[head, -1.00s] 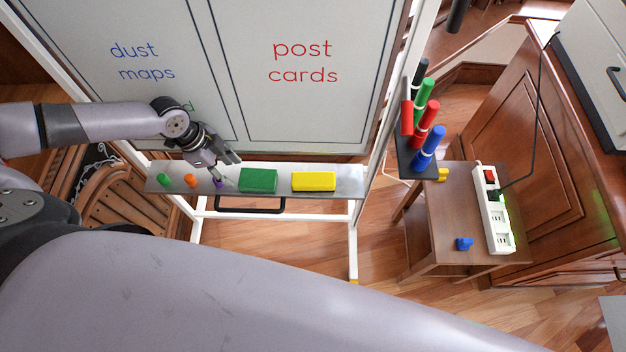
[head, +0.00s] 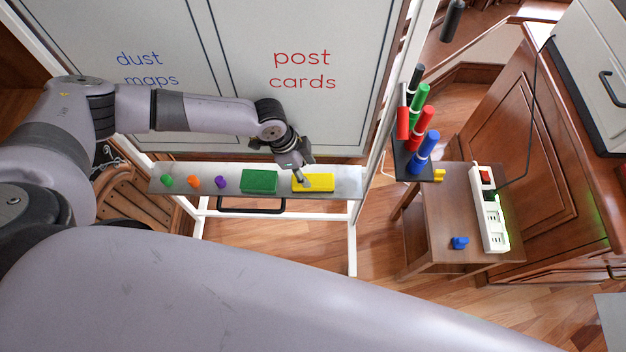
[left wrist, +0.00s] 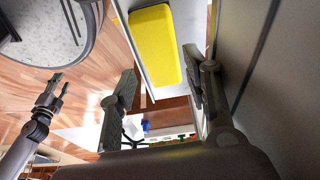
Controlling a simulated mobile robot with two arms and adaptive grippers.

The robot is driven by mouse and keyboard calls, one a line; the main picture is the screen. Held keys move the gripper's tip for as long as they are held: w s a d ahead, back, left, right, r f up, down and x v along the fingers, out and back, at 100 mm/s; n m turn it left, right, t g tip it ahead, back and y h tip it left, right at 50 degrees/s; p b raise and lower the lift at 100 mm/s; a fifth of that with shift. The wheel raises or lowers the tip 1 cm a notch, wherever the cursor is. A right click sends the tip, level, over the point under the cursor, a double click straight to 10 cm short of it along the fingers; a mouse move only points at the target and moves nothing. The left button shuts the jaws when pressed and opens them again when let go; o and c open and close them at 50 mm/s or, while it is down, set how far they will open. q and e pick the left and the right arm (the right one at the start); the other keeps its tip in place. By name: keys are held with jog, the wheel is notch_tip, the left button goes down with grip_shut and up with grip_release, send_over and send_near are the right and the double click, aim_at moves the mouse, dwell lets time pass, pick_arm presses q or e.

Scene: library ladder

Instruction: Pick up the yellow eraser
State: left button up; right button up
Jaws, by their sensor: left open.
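The yellow eraser (head: 322,184) lies on the metal tray (head: 345,194) below the whiteboard, right of the green block (head: 259,181). My left gripper (head: 302,181) is open above the left part of the eraser, its fingers partly covering it. In the left wrist view the eraser (left wrist: 154,46) shows beyond and between the two spread fingers of the left gripper (left wrist: 160,66), and nothing is held. My right gripper (left wrist: 56,88) shows at the left of the left wrist view, open and empty, away from the tray.
Green, orange and purple small pieces (head: 193,182) lie at the tray's left. The whiteboard (head: 310,115) stands close behind. A holder with several markers (head: 423,150) is at its right edge. A small wooden table (head: 445,215) bears a power strip (head: 489,210).

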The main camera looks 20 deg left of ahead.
aim_at(312, 180)
pick_arm(q)
jog(key=shift+x, duration=2.65)
jog(key=shift+r, duration=0.1)
jog(key=shift+c, duration=0.4)
jog(key=c, duration=0.7)
jog(key=shift+r, duration=0.1)
jog(key=shift+r, duration=0.5)
jog(key=shift+s+d+r, duration=0.1)
jog(key=shift+s+r, duration=0.15)
jog(key=shift+r, duration=0.3)
jog(key=shift+s+d+r, duration=0.1)
jog(key=shift+s+r, duration=0.2)
jog(key=shift+r, duration=0.3)
jog(key=s+d, duration=0.1)
jog(key=s, duration=0.4)
jog(key=s+d, duration=0.2)
jog(key=s, duration=0.3)
jog(key=s+d+b, duration=0.1)
jog(key=s, duration=0.5)
jog(key=shift+s+d, duration=0.1)
jog(key=shift+d, duration=0.25)
